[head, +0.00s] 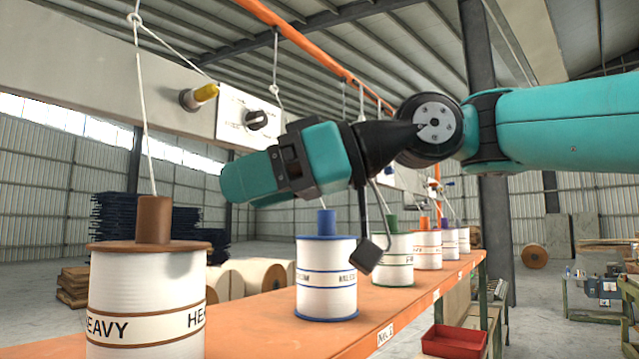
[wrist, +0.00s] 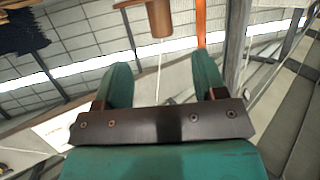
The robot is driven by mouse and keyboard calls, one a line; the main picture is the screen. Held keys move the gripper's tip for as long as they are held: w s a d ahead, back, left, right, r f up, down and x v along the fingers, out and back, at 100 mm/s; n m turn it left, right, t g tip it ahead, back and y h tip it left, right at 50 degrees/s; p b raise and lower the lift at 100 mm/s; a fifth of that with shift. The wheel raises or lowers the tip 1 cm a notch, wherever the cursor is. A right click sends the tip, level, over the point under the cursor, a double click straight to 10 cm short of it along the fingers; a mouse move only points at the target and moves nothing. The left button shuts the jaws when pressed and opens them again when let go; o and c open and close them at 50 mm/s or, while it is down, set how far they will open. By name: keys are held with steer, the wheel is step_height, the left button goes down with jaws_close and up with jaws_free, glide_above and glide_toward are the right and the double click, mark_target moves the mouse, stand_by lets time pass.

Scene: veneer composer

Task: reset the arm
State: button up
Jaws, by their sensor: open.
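My teal arm reaches in from the right in the head view. My gripper (head: 240,180) is held above the orange shelf, pointing left, between the brown-topped spool and the blue-topped spool. In the wrist view my gripper (wrist: 162,85) has its two teal fingers well apart, with nothing between them. A thin thread and a brown cylindrical piece (wrist: 160,18) show beyond the fingertips.
The orange shelf (head: 400,300) carries a brown spool (head: 145,295), a blue spool (head: 326,280), a green spool (head: 393,255) and several more behind. Threads rise from them to the machine beam (head: 100,70). A red tray (head: 453,341) is at lower right.

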steer(key=v, duration=0.7)
step_height(320, 180, down, 22)
steer(key=s+d+m+h+b, duration=0.1)
steer(key=d+m+h+b, duration=0.2)
steer(key=m+h, duration=0.25)
steer(key=s+d+f+m+h, duration=0.1)
steer(key=s+d+f, duration=0.2)
steer(key=f, duration=0.3)
steer(key=s+d+f+m+g+h+b, duration=0.1)
steer(key=s+d+f+h, duration=0.1)
steer(key=f, duration=0.4)
steer(key=s+d+f+m+g+h+b, duration=0.1)
steer(key=s+d+f, duration=0.2)
steer(key=s+f, duration=0.3)
steer(key=shift+s+d+f+m+h, duration=0.25)
steer(key=shift+s+d+m+h, duration=0.05)
steer(key=shift+d+m+h, duration=0.1)
